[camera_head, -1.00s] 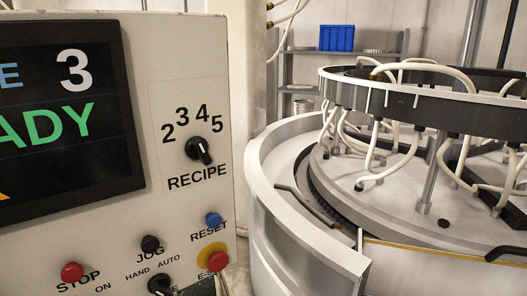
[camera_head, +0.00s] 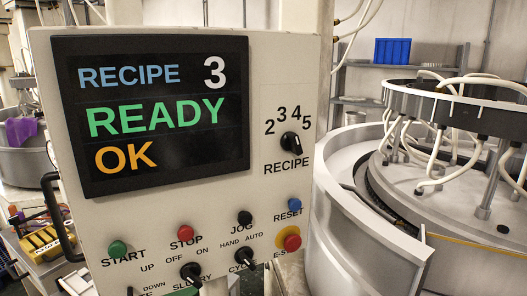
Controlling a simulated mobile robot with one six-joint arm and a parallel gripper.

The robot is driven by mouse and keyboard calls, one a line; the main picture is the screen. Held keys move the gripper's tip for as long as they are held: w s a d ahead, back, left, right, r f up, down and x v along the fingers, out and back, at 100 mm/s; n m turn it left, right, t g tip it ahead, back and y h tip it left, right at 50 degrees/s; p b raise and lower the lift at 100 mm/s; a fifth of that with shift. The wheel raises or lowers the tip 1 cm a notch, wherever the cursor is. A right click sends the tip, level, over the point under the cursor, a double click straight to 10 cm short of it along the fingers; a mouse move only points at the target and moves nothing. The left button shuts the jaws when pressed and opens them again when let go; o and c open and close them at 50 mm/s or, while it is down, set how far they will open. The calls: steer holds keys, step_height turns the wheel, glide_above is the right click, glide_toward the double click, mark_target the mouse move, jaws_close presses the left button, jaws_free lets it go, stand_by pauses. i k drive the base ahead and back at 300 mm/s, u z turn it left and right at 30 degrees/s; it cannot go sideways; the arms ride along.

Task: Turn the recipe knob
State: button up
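The recipe knob (camera_head: 291,141) is a black rotary knob on the right part of a cream control panel (camera_head: 215,190). The numbers 2, 3, 4 and 5 arc above it and the word RECIPE is below it. A pale mark shows on the knob's face, but I cannot tell surely which number it points to. The panel's display (camera_head: 160,110) reads RECIPE 3, READY, OK. My gripper is not in view, and nothing touches the knob.
Below are a green start button (camera_head: 117,248), a red stop button (camera_head: 185,233), a blue reset button (camera_head: 294,204) and a red emergency stop (camera_head: 292,242). A round lapping machine (camera_head: 350,215) stands right of the panel. A black handle (camera_head: 58,215) is at the panel's left edge.

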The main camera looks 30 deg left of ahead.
mark_target(290, 141)
steer(key=u, duration=1.45)
steer(key=k, duration=0.95)
steer(key=z, duration=0.1)
steer(key=i, duration=0.95)
steer(key=u, duration=0.05)
steer(key=k, duration=0.5)
steer(key=u, duration=0.5)
steer(key=i, duration=0.4)
steer(key=u, duration=0.35)
